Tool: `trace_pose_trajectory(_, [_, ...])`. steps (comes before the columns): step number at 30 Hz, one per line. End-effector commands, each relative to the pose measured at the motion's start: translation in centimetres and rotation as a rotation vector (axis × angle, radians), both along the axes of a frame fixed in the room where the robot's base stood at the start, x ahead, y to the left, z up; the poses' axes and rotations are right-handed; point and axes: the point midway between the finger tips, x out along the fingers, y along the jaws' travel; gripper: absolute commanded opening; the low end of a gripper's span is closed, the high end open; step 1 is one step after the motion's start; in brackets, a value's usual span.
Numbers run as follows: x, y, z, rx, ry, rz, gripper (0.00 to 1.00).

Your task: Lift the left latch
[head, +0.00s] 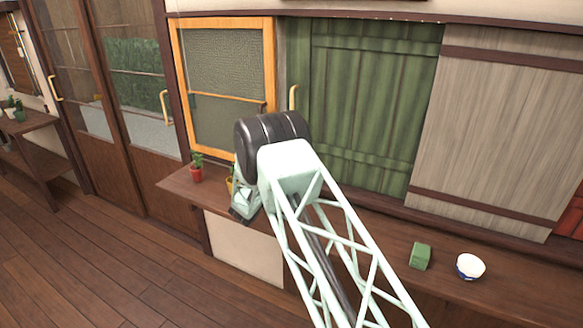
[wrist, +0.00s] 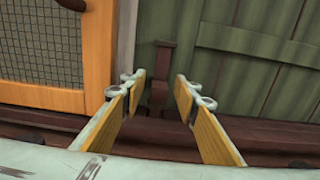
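A dark reddish-brown upright latch (wrist: 160,62) stands at the lower left edge of the green shutter (wrist: 245,45) in the wrist view. My gripper (wrist: 161,88) is open, with a yellow-padded finger on each side of the latch. The latch shows in the gap between the fingers; I see no finger closed on it, and the depth between them is hard to tell. In the head view my arm covers the latch and the fingers. The green shutter also shows there (head: 365,100).
An orange-framed mesh window (head: 225,80) is left of the shutter, and a grey wooden shutter (head: 490,130) is right. The brown ledge below carries a potted cactus (head: 196,168), a green block (head: 420,256) and a white-and-blue bowl (head: 470,267).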

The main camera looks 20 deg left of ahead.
Motion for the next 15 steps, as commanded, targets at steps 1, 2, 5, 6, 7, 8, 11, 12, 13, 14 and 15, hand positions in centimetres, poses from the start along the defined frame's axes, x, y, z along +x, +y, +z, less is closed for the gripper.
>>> trace_pose_trajectory(1, [0.10, -0.01, -0.01, 0.000, 0.000, 0.000, 0.28])
trace_pose_trajectory(2, [0.13, -0.01, -0.01, 0.000, 0.000, 0.000, 0.28])
trace_pose_trajectory(5, [0.16, -0.01, 0.01, 0.000, 0.000, 0.000, 0.28])
trace_pose_trajectory(6, [0.15, -0.01, 0.01, 0.000, 0.000, 0.000, 0.28])
trace_pose_trajectory(7, [0.15, -0.02, 0.01, 0.000, 0.000, 0.000, 0.28])
trace_pose_trajectory(8, [0.15, -0.01, 0.01, 0.000, 0.000, 0.000, 0.28])
trace_pose_trajectory(11, [0.14, -0.01, 0.01, 0.000, 0.000, 0.000, 0.26])
trace_pose_trajectory(12, [0.14, -0.01, 0.02, 0.000, 0.000, 0.000, 0.22])
trace_pose_trajectory(13, [0.14, -0.01, 0.02, 0.000, 0.000, 0.000, 0.19])
trace_pose_trajectory(14, [0.14, -0.01, 0.02, 0.000, 0.000, 0.000, 0.17])
trace_pose_trajectory(15, [0.13, 0.00, 0.02, 0.000, 0.000, 0.000, 0.13])
